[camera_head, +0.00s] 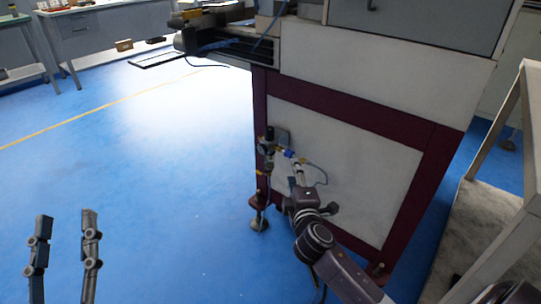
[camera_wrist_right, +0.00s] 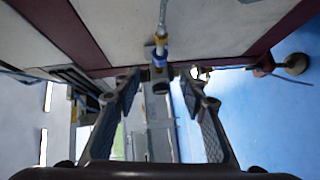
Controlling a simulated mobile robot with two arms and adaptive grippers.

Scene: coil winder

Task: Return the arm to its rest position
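My left gripper (camera_head: 64,235) is at the lower left of the head view, over the blue floor. Its two fingers stand apart with nothing between them. My right arm (camera_head: 315,240) comes in from the lower right and reaches toward the side of the machine. In the right wrist view, the fingers of my right gripper (camera_wrist_right: 160,88) are spread apart, with no object held. A fitting with blue and yellow parts (camera_wrist_right: 160,56) shows near the gap between the fingertips; it also shows in the head view (camera_head: 289,154).
The machine (camera_head: 345,165), with a dark red frame and pale panels, stands close to my right arm. A thin hose runs from the fitting. A table (camera_head: 500,235) is at the right edge. Blue floor (camera_head: 150,190) is open at left and centre; workbenches stand at the back left.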

